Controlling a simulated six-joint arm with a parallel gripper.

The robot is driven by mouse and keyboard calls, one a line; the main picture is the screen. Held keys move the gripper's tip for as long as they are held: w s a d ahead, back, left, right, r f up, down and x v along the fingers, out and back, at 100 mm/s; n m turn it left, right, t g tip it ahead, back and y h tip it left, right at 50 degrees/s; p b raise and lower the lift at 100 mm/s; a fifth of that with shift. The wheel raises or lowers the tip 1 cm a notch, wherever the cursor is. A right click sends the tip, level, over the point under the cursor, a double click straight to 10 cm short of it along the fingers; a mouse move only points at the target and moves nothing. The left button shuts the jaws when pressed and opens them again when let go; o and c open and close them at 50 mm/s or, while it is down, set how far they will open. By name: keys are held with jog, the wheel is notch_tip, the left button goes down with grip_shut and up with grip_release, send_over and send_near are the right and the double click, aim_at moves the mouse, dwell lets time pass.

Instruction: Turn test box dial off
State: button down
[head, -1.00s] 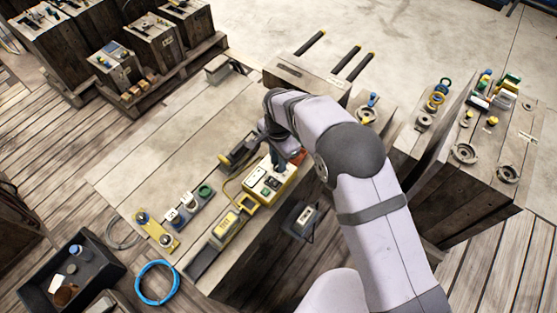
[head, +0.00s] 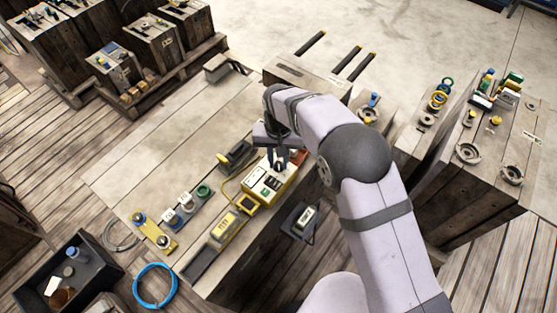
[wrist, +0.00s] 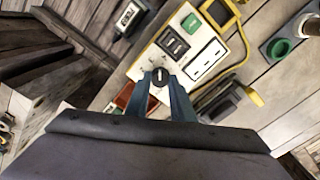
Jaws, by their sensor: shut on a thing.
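The test box (head: 283,188) is a yellow case with a pale top panel, on the bench. It also shows in the wrist view, with its white panel (wrist: 176,62) carrying a green switch, black sockets and a framed white label. The dial (wrist: 159,74) is a small dark round knob with a pale pointer line, at the near end of that panel. My gripper (wrist: 160,84) is shut on the dial, with one blue-grey finger on each side. In the head view my gripper (head: 280,163) stands over the far end of the box, and the dial is hidden there.
A yellow cable loops beside the box to a black clamp-like tool (head: 237,156). A yellow meter (head: 223,231) lies nearer. A small grey display unit (head: 304,220) hangs off the bench side.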

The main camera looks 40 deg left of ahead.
jog(key=n, duration=0.7)
jog(key=shift+b, duration=0.3)
jog(key=n, duration=0.7)
jog(key=shift+n, duration=0.3)
jog(key=n, duration=0.3)
jog(key=shift+n, duration=0.3)
jog(key=n, duration=0.3)
jog(key=shift+n, duration=0.4)
jog(key=n, duration=0.3)
jog(key=shift+r+n, duration=0.1)
jog(key=shift+n, duration=2.1)
